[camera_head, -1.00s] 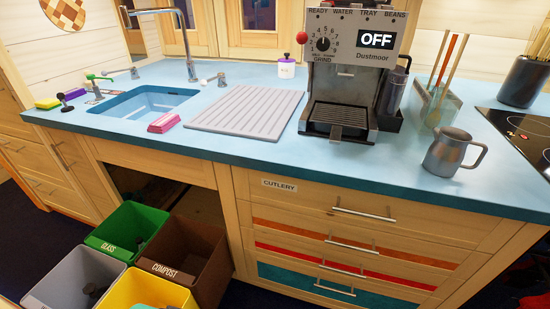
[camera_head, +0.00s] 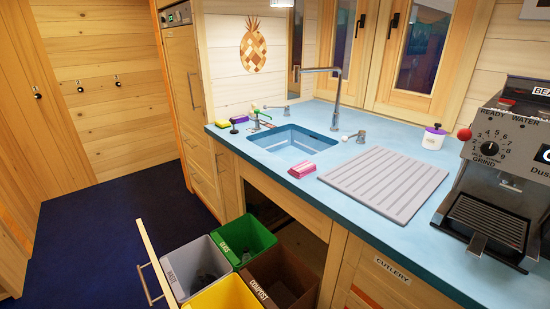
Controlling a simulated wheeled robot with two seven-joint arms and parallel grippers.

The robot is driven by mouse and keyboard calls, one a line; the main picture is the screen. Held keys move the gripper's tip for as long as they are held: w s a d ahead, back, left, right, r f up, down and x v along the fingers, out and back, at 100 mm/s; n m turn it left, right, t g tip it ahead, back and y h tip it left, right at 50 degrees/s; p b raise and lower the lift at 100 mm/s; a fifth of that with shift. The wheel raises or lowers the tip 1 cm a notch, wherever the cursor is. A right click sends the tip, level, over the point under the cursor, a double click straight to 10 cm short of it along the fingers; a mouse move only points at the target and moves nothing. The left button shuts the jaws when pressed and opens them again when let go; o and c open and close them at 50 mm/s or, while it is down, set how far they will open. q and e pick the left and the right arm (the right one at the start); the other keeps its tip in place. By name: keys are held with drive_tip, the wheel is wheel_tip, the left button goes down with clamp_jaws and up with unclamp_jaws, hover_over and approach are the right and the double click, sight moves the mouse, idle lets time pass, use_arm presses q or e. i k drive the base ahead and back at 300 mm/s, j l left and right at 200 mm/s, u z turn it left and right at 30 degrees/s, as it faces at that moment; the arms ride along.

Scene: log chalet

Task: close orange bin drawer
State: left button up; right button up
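The bin drawer is pulled out from the cabinet under the sink. Its light wood front panel (camera_head: 155,262) stands away from the counter at the lower left and carries a bar handle (camera_head: 147,284). In the drawer are a grey bin (camera_head: 180,252), a green glass bin (camera_head: 262,232), a yellow bin (camera_head: 228,294) and a brown compost bin (camera_head: 288,268). Dark items lie in the grey bin. No orange shows on the visible part of the drawer front. Neither of my grippers is in view.
The blue counter (camera_head: 340,200) runs along the right, with a sink (camera_head: 290,146), a grey drainer (camera_head: 385,182) and a coffee machine (camera_head: 500,190). The dark blue floor (camera_head: 110,235) left of the drawer is clear. A tall wooden cabinet (camera_head: 182,85) stands behind.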

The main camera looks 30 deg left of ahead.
sight(274, 277)
drive_tip(key=u, duration=1.1)
